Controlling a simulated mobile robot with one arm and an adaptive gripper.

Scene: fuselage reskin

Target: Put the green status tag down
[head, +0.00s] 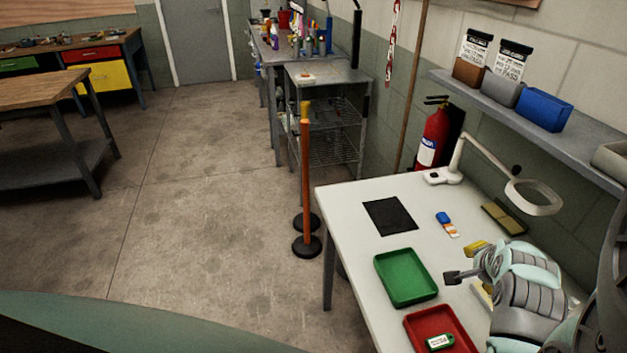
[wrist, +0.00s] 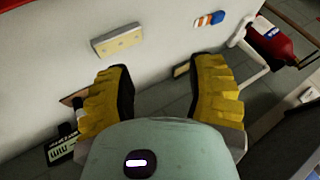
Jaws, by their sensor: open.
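The green status tag (head: 440,341), with a white label, lies in the red tray (head: 423,326) at the front of the white table (head: 350,215). My gripper (head: 464,263) is above the table, to the right of the green tray (head: 407,277) and beyond the red one. In the wrist view its two yellow-padded fingers (wrist: 163,88) are wide apart with nothing between them. The tag is apart from my gripper and does not show in the wrist view, where only a red edge (wrist: 20,3) appears at the top left.
A black mat (head: 390,217), a blue and orange-white item (head: 447,224) and a magnifier lamp (head: 533,197) are on the table. A pale block (wrist: 118,41) lies near my fingers. A shelf (head: 590,124) runs along the wall; orange posts (head: 305,180) stand left of the table.

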